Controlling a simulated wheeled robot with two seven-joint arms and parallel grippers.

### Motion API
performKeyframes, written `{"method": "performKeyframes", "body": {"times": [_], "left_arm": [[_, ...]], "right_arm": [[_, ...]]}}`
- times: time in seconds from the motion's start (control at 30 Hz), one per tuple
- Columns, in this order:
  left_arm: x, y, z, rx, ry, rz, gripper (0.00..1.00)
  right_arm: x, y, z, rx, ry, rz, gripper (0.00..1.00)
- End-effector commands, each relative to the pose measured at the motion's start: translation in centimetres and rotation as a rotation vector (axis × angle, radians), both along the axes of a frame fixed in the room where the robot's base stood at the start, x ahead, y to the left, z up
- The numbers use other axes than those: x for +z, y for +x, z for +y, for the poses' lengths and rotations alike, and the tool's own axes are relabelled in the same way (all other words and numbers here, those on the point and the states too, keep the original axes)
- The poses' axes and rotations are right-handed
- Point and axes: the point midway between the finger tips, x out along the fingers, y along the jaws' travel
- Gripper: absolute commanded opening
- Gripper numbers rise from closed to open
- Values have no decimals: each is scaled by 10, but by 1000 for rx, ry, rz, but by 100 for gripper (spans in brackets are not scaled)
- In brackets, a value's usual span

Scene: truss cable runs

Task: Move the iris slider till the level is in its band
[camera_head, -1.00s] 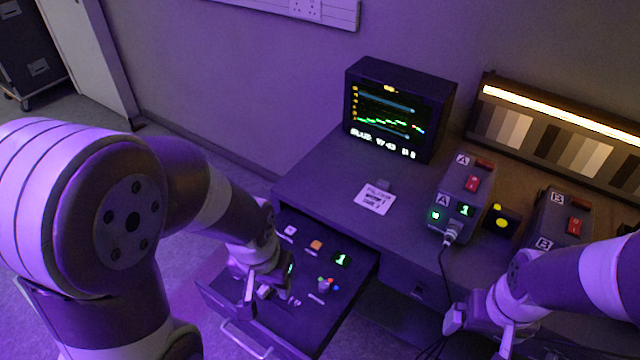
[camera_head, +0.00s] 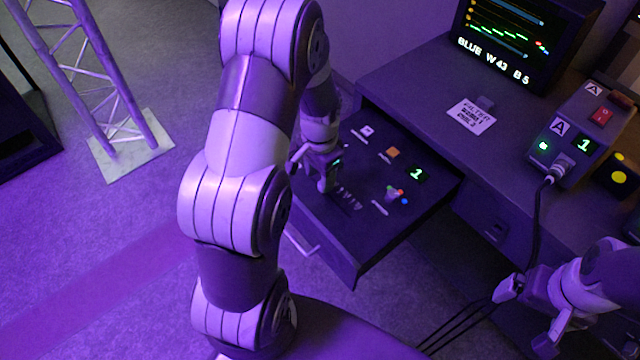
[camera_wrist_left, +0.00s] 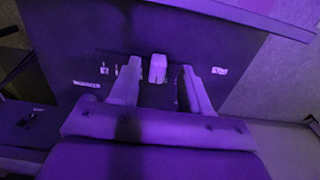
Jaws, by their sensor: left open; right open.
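The control panel is the open drawer (camera_head: 400,235) under the desk. A small pale knob (camera_wrist_left: 157,68), which looks like the iris slider's cap, stands up from it between my left fingertips in the left wrist view. Its lettering is too small to read. My left gripper (camera_wrist_left: 157,85) is open around the knob's sides, with gaps showing; in the head view my left gripper (camera_head: 312,178) is low over the drawer's left part and hides the slider. The monitor (camera_head: 515,40) shows coloured traces and "BLUE W 43 B 5". My right gripper (camera_head: 525,315) is open and empty at lower right.
The drawer also has a white button (camera_head: 366,131), an orange button (camera_head: 392,153), a green "1" display (camera_head: 416,174) and a knob with coloured dots (camera_head: 392,194). Box A (camera_head: 580,140) has a cable hanging near my right arm. A truss stand (camera_head: 130,145) is at left.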

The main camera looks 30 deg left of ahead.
Motion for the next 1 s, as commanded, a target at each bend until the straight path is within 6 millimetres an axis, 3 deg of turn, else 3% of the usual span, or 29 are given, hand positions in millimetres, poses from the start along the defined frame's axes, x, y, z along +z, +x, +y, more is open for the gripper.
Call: {"method": "performKeyframes", "body": {"times": [0.1,0.2,0.5,0.63,0.67,1.0], "left_arm": [[-22,0,0,0,-1,1,47],[-31,0,0,1,0,0,47],[-33,0,0,1,1,-1,47],[-33,0,0,1,1,-1,4],[-33,0,0,1,1,-1,0],[-32,-4,-10,0,-1,1,0]], "right_arm": [[-5,0,0,0,0,0,100],[-5,0,0,0,0,0,100],[-5,0,0,0,0,0,100],[-5,0,0,0,0,0,100],[-5,0,0,0,0,0,100],[7,0,0,0,0,-1,100]]}}
